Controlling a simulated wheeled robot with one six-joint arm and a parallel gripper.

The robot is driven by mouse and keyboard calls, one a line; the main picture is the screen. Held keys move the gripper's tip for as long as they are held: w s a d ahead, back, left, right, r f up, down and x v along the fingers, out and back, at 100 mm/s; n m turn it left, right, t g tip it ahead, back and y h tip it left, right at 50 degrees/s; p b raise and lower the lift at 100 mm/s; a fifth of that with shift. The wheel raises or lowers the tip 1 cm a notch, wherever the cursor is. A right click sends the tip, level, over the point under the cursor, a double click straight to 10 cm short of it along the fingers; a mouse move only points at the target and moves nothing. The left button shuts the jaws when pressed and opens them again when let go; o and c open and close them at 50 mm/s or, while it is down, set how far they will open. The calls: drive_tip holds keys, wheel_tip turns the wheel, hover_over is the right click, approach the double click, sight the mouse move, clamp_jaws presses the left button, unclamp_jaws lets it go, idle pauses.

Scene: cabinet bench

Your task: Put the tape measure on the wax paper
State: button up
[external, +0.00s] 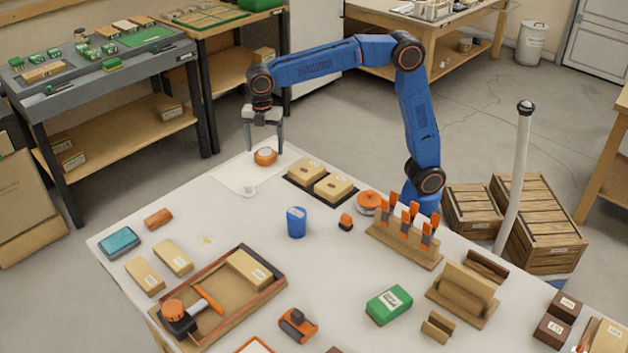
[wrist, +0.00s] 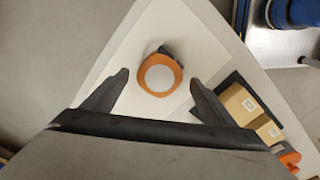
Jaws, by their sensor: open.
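The tape measure (external: 265,156) is a round orange case with a pale face. It rests on the wax paper (external: 232,174), a pale sheet at the far left corner of the bench. In the wrist view the tape measure (wrist: 159,75) shows between and beyond my fingertips, with a dark part at its upper right. The wax paper (wrist: 190,35) spreads around it there. My gripper (external: 264,150) points down just above the tape measure, its fingers apart. In the wrist view my gripper (wrist: 158,80) is open and nothing is held between the fingers.
Two cardboard boxes (external: 320,179) on a dark mat stand right of the paper. A small whitish item (external: 249,190) lies at the paper's near edge. A blue cup (external: 297,222) stands nearer the front.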

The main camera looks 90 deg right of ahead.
sight(266, 152)
wheel_tip(266, 152, up, 9)
idle(0.3)
drive_tip(key=s+d+f+m+t, duration=0.1)
drive_tip(key=s+d+m, duration=0.35)
drive_tip(key=s, duration=0.65)
drive_tip(key=s+d+f+m+t, duration=0.1)
drive_tip(key=s+d+m, duration=0.3)
drive_tip(key=s, duration=0.6)
drive_tip(key=s+d+f+m+t, duration=0.1)
drive_tip(key=s+d+f+m, duration=0.1)
drive_tip(key=s+f, duration=0.6)
drive_tip(key=s+d+f+m+t, duration=0.1)
drive_tip(key=s+d+f+m, duration=0.2)
drive_tip(key=s, duration=0.9)
wheel_tip(266, 152, down, 5)
drive_tip(key=shift+s+r+m+t, duration=0.1)
drive_tip(key=shift+s+m+t, duration=0.3)
drive_tip(key=shift+m, duration=0.55)
